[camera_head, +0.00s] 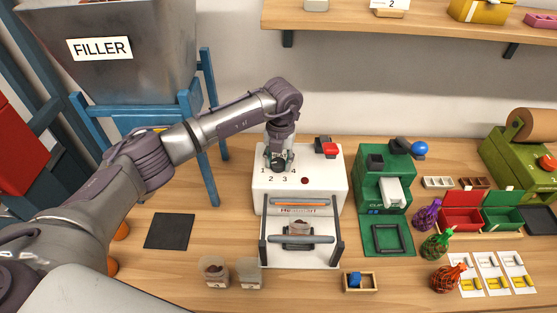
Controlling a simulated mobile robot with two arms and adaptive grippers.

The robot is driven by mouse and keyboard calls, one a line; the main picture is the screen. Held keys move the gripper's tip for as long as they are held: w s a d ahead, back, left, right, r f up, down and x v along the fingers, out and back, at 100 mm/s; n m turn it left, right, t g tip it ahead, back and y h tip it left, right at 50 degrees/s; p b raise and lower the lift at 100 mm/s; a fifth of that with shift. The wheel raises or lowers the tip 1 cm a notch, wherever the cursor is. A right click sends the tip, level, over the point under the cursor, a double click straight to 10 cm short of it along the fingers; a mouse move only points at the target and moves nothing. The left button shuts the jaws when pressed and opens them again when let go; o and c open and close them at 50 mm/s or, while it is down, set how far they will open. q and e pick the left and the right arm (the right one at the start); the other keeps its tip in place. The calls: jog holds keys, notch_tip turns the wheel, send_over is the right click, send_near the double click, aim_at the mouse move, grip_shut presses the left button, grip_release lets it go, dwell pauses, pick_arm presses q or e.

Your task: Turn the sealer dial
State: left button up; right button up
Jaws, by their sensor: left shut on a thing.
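The sealer (332,187) is a white box on the table with the numbers 1 to 4 on its top, a red knob at its back right and a dark red button. My left gripper (279,165) points down onto the sealer's top at the numbers, shut on the dark dial there. The gripper hides most of the dial, so I cannot tell which number it points to. In front of the box is the sealer's frame with bars, and a small container (299,228) with brown contents sits inside it. My right gripper is not in view.
A green machine (371,202) with a blue ball lever stands close right of the sealer. Two clear tubs (213,271) stand at the front left, and a small wooden tray (373,281) at the front. Net bags (436,245) stand at right. A black mat (170,231) lies at left.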

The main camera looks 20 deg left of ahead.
pick_arm(q)
jog(key=n+b, duration=0.1)
jog(key=n, duration=0.3)
jog(key=shift+n, duration=0.3)
jog(key=n+b, duration=0.1)
jog(key=n, duration=0.4)
jog(key=shift+w, duration=0.1)
jog(key=n, duration=0.5)
jog(key=shift+r, duration=0.1)
jog(key=n+p, duration=0.1)
jog(key=n, duration=0.4)
jog(key=shift+w, duration=0.1)
dwell(0.3)
jog(key=o, duration=1.1)
jog(key=shift+o, duration=0.2)
jog(key=shift+h, duration=0.3)
